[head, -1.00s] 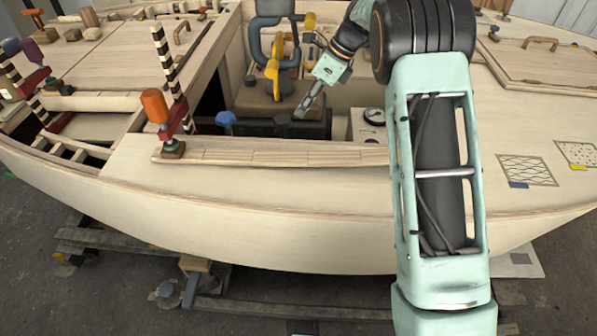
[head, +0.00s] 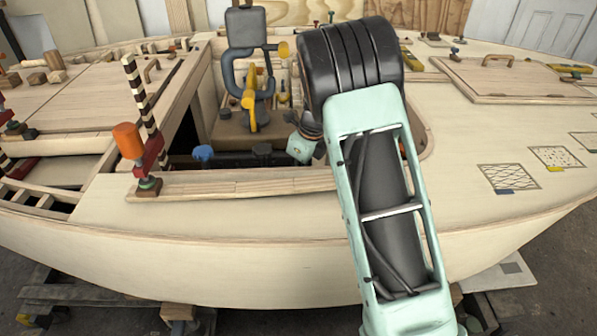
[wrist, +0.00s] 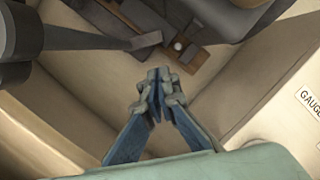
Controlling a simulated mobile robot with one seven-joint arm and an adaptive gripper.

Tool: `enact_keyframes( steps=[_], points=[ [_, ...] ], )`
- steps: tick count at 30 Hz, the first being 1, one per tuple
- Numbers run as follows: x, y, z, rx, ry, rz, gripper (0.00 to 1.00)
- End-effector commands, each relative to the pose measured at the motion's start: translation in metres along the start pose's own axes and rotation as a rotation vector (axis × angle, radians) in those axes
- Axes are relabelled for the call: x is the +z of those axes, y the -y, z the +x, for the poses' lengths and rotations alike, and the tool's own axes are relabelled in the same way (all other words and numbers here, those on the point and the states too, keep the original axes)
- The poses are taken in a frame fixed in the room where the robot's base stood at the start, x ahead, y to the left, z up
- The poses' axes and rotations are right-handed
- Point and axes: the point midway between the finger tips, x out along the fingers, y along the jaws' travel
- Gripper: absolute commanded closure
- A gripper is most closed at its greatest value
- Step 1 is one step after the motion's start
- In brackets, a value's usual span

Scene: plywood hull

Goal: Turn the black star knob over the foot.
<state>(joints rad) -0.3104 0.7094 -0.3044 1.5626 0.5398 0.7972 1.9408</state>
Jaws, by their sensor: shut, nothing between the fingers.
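I cannot tell for sure whether the black knob shows in the wrist view.
The wooden coaming (head: 235,185) edges the well in front. An orange-handled clamp (head: 129,141) stands on it at left. A yellow and grey upright device (head: 249,88) rises behind the knobs. A "GAUGE" label (wrist: 311,99) is at right in the wrist view.

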Motion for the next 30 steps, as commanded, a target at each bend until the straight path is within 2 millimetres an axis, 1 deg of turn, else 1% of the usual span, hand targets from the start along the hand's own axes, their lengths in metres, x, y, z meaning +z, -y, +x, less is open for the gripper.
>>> enact_keyframes(
  steps=[1, 6, 12, 15, 18, 21, 30],
  points=[
    [-0.002, 0.0, 0.016, 0.002, -0.002, 0.0, 1.0],
    [-0.001, 0.0, 0.053, 0.001, 0.0, -0.001, 1.0],
    [0.0, 0.0, 0.093, 0.0, 0.001, -0.001, 1.0],
    [0.0, 0.0, 0.108, 0.001, 0.001, 0.0, 1.0],
    [0.0, 0.0, 0.118, 0.0, 0.001, 0.0, 1.0],
    [0.001, 0.0, 0.123, -0.001, 0.002, 0.0, 1.0],
    [0.001, 0.0, 0.124, -0.001, 0.002, -0.001, 1.0]
  ],
)
